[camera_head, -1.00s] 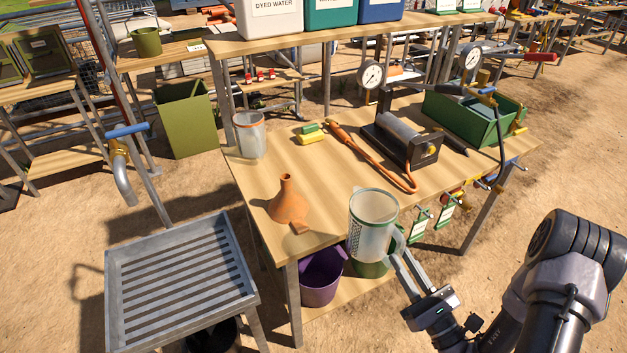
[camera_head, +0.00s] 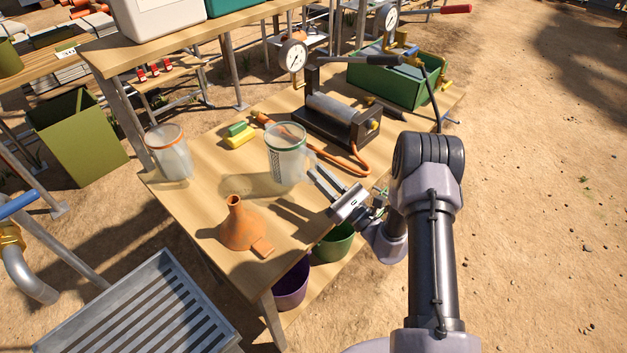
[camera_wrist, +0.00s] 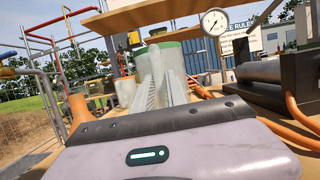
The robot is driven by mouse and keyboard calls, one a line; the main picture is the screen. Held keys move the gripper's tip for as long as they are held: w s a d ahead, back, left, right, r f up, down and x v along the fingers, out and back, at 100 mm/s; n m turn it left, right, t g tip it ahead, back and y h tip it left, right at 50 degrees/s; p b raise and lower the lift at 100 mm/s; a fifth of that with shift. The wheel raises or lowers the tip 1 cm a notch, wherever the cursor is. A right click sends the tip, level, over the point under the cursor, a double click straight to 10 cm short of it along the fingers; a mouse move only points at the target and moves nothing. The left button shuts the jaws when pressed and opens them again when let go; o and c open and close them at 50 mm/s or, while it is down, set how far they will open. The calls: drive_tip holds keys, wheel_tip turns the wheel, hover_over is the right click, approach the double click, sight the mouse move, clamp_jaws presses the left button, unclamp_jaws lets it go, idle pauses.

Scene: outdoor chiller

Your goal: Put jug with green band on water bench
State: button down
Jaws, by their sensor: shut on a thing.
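The clear jug with the green band (camera_head: 287,158) is upright over the wooden bench (camera_head: 205,200); I cannot tell whether its base touches the top. My gripper (camera_head: 318,178) reaches in from the right and is shut on the jug's handle side. In the wrist view the jug (camera_wrist: 172,62) stands just beyond my gripper's fingers (camera_wrist: 165,92), its lower part hidden behind them. A similar jug with an orange band (camera_head: 170,155) stands at the bench's left edge.
An orange funnel (camera_head: 238,228) is near the front corner. Green and yellow sponges (camera_head: 239,135), a pump with a gauge (camera_head: 338,118) and an orange hose (camera_head: 340,160) lie behind the held jug. A raised shelf (camera_head: 105,50) overhangs the back. A slatted metal stand (camera_head: 140,310) is at the lower left.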

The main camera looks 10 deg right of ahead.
drive_tip(key=shift+w+d+f+b, duration=0.1)
drive_tip(key=shift+w+f+b, duration=0.4)
drive_tip(key=shift+f, duration=0.45)
drive_tip(key=shift+w+f+b, duration=0.35)
drive_tip(key=shift+w+f, duration=0.25)
drive_tip(key=shift+f, duration=0.5)
drive_tip(key=c, duration=1.3)
unclamp_jaws()
drive_tip(key=shift+c, duration=0.2)
